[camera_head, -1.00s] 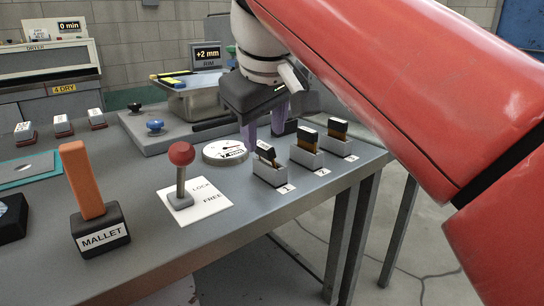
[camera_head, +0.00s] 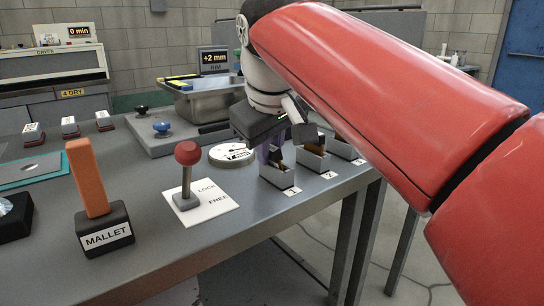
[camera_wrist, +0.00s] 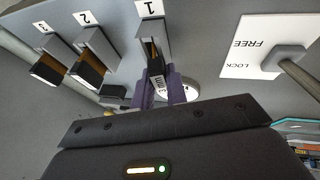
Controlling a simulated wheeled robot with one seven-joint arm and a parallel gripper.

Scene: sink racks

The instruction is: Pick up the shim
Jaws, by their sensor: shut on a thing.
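Three small grey holders stand in a row on the bench, labelled 1, 2 and 3, with dark-and-gold shims in them. Holder 1 (camera_head: 277,178) is the nearest. In the wrist view, the shim at holder 1 (camera_wrist: 151,48) stands between my purple fingers. My gripper (camera_wrist: 158,76) is shut on this shim, at its upper end. In the head view, my gripper (camera_head: 269,152) is low over holder 1, and its dark body hides most of the shim. The shim's lower part appears to be still within the holder. Holder 2 (camera_wrist: 97,45) and holder 3 (camera_wrist: 57,55) are beside it.
A red-knobbed lever (camera_head: 187,170) on a LOCK/FREE plate stands left of holder 1. A white round gauge (camera_head: 232,154) lies close behind my fingers. A mallet (camera_head: 103,232) with an orange handle stands at the front left. The bench's edge runs right of the holders.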

